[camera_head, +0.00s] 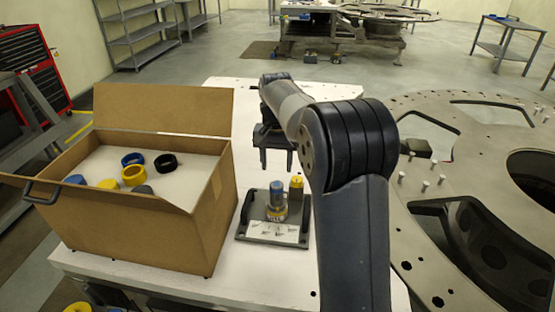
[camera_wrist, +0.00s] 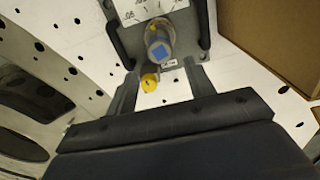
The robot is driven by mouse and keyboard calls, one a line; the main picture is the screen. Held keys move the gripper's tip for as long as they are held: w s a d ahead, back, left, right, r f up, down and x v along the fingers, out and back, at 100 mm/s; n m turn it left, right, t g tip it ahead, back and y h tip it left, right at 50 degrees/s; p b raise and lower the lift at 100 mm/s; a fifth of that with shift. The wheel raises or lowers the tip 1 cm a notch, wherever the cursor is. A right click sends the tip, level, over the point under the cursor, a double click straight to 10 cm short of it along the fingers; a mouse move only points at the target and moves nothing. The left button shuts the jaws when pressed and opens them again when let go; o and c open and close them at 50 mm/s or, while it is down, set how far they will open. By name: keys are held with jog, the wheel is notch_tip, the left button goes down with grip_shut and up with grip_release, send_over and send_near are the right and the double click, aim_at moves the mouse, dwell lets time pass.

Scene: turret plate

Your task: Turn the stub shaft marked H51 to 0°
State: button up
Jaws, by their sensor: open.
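A stub shaft (camera_head: 277,197) stands upright on a dark grey base plate (camera_head: 248,229) with side handles; it has a blue top and a yellow band low down. In the wrist view the shaft (camera_wrist: 158,46) shows a blue square end, beside a white graduated scale (camera_wrist: 141,8). A yellow-topped piece (camera_head: 296,186) stands close by, also in the wrist view (camera_wrist: 149,82). I cannot read an H51 marking. My gripper (camera_head: 274,160) is open and empty, above and behind the shaft in the head view. In the wrist view its fingers (camera_wrist: 163,88) are apart from the shaft.
An open cardboard box (camera_head: 140,225) stands left of the plate, with several coloured rings on a pale insert. A large metal turret ring (camera_head: 460,265) with upright pins lies to the right. The white table (camera_head: 222,270) is clear in front of the base plate.

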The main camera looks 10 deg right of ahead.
aim_at(277, 184)
notch_tip(277, 184, down, 4)
jog(key=b, duration=0.3)
jog(key=shift+f+b, duration=0.8)
jog(key=shift+f, duration=1)
jog(key=shift+c, duration=0.4)
jog(key=c, duration=0.7)
jog(key=shift+o, duration=0.2)
jog(key=shift+r+m+p, duration=0.15)
jog(key=shift+m+p, duration=0.35)
jog(key=shift+m, duration=0.4)
jog(key=m+p, duration=0.1)
jog(key=m, duration=0.3)
jog(key=m+p, duration=0.1)
jog(key=m, duration=0.5)
jog(key=shift+p, duration=0.35)
